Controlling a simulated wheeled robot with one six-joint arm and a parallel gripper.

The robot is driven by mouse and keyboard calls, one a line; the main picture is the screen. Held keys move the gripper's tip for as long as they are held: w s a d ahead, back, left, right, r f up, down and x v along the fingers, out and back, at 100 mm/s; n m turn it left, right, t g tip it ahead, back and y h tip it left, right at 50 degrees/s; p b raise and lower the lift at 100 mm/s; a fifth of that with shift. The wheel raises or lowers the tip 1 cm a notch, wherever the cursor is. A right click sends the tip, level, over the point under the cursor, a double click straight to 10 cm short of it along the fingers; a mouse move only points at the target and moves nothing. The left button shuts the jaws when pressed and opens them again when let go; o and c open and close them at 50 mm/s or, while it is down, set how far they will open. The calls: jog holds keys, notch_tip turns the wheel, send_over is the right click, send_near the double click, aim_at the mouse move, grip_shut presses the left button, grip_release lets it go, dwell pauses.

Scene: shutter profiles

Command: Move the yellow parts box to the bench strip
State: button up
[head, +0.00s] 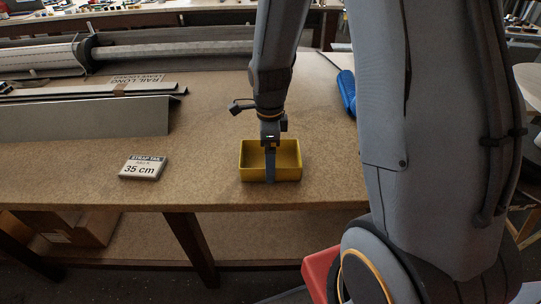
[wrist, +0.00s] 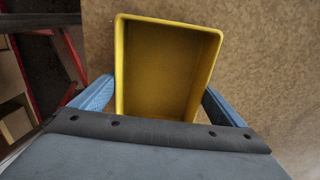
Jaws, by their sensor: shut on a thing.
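The yellow parts box (head: 290,174) is an open, empty-looking tray near the front edge of the wooden bench (head: 215,160). In the wrist view the box (wrist: 168,70) lies between my two blue fingers, one against each side. My gripper (head: 270,165) points down over it and is shut on it; in the wrist view my gripper (wrist: 160,100) covers the box's near end. I cannot tell whether the box rests on the bench or hangs just above it. No marked strip stands out on the bench top.
A small sign reading 35 cm (head: 143,167) lies left of the box. Grey metal profiles (head: 90,115) and rolled shutters (head: 170,48) lie further back left. A blue object (head: 346,90) lies behind right. The bench between sign and box is clear.

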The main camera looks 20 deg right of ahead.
jog(key=shift+f, duration=0.1)
jog(key=o, duration=0.8)
notch_tip(320, 180, up, 12)
jog(key=b, duration=0.2)
jog(key=s+f+n, duration=0.2)
jog(key=s+n, duration=0.2)
jog(key=n, duration=0.6)
jog(key=s+f+n+t, duration=0.1)
jog(key=s+f+n, duration=0.2)
jog(key=n, duration=0.8)
jog(key=shift+s+d+n, duration=0.15)
jog(key=shift+s+n, duration=0.15)
jog(key=shift+s, duration=0.95)
